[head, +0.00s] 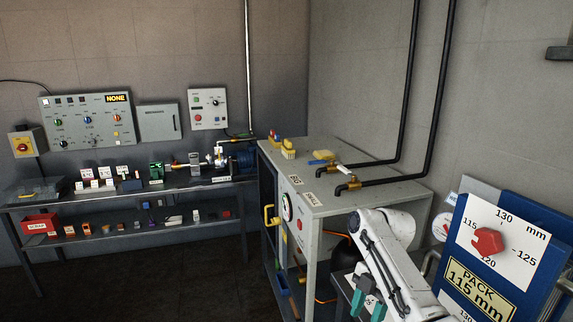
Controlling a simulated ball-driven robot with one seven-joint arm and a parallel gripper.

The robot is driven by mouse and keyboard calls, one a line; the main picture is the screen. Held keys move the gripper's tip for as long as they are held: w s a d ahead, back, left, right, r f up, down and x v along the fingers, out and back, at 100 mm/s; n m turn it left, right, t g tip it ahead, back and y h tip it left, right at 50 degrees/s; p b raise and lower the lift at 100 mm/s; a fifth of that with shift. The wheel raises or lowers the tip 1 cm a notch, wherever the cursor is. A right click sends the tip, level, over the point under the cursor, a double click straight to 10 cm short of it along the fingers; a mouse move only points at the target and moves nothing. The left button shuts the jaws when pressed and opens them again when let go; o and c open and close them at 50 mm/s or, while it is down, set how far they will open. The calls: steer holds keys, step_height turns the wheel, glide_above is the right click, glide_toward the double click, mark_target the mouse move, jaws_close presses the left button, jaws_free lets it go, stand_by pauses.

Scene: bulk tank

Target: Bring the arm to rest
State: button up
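My white arm (390,265) is bent at lower right, in front of the grey cabinet. Two teal fingers of my gripper (368,302) show at the bottom edge, left of the arm.
The grey cabinet (388,196) carries pipes, brushes and a gauge close behind the arm. A blue unit with a white dial plate (510,242) and red knob (487,241) stands close at right. A workbench (130,192) runs along the left wall. Dark floor (185,275) is clear.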

steer(key=s+f+m+t, duration=0.2)
steer(key=s+f+m, duration=1)
steer(key=s+f, duration=0.55)
steer(key=s+d+r+m+h, duration=0.1)
steer(key=s+d+m, duration=0.2)
steer(key=s, duration=0.5)
steer(key=s+d+r+m+t+h, duration=0.1)
steer(key=s+d+m, duration=0.2)
steer(key=s+m, duration=0.3)
steer(key=s+d+r+m+t, duration=0.1)
steer(key=s+d+r+m, duration=0.1)
steer(key=s, duration=0.8)
steer(key=shift+s+d+m+h, duration=0.35)
steer(key=shift+d+m, duration=0.3)
steer(key=shift+m, duration=0.55)
